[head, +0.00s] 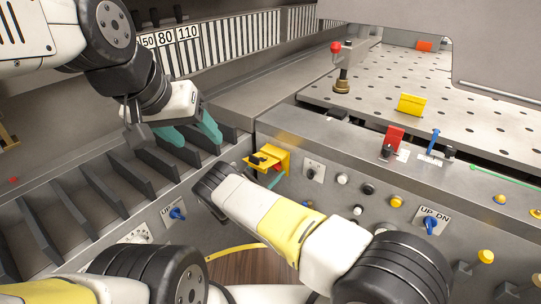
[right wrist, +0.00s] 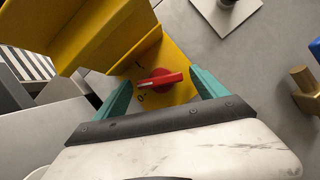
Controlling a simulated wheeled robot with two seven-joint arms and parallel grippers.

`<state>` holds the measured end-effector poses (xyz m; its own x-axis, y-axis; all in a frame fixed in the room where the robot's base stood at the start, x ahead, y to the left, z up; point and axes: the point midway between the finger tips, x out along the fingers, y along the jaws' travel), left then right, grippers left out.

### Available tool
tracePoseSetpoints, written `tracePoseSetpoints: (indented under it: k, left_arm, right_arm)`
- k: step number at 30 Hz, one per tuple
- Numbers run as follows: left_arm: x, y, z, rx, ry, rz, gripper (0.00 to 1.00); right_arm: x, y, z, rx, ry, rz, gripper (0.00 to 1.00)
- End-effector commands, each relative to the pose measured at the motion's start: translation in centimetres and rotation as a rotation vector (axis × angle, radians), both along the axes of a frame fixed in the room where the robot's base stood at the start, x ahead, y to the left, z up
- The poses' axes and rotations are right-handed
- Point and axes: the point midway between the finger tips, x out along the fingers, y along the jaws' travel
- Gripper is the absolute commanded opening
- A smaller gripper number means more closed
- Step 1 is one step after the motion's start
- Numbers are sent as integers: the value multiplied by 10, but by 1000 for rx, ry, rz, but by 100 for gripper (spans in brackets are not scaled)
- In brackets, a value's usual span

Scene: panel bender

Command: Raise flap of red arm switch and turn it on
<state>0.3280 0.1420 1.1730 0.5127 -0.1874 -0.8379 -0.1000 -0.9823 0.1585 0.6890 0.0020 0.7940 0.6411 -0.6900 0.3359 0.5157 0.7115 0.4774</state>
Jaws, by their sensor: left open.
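The red switch (right wrist: 162,81) is a red knob on a yellow plate, marked 0 and I. Its white-marked end points left, close to the 0. Its yellow flap (right wrist: 75,30) stands raised above it; the flap also shows in the head view (head: 268,158) on the console front. My right gripper (right wrist: 158,92) is open, with one green finger on each side of the knob and small gaps visible. My left gripper (head: 190,136) is open and empty above the slotted rack, left of the switch.
The console front (head: 330,150) carries several buttons and a blue UP-DN knob (head: 431,223) to the right. A black-slatted rack (head: 90,190) lies on the left. A perforated table (head: 450,80) with a yellow block (head: 411,104) is behind. A red-capped post (head: 340,75) stands at its edge.

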Motion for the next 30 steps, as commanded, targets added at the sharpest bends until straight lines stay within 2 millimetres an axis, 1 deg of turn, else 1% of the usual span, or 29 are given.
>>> tracePoseSetpoints:
  k: [8, 11, 18, 21, 24, 30]
  left_arm:
    - [0, 0, 0, 0, 0, 0, 62]
    - [0, 0, 0, 0, 0, 0, 62]
    - [0, 0, 0, 0, 0, 0, 62]
    - [0, 0, 0, 0, 0, 0, 62]
    - [0, 0, 0, 0, 0, 0, 62]
    - [0, 0, 0, 0, 0, 0, 62]
  right_arm:
    - [-1, 2, -1, -1, 1, 0, 82]
    - [-8, 9, -4, -1, 1, 2, 82]
    - [-34, 38, -18, -2, 1, 3, 82]
    - [-43, 46, -23, 0, 1, 1, 82]
    - [-48, 52, -26, -1, 0, 2, 82]
    - [-50, 54, -27, 0, 1, -1, 82]
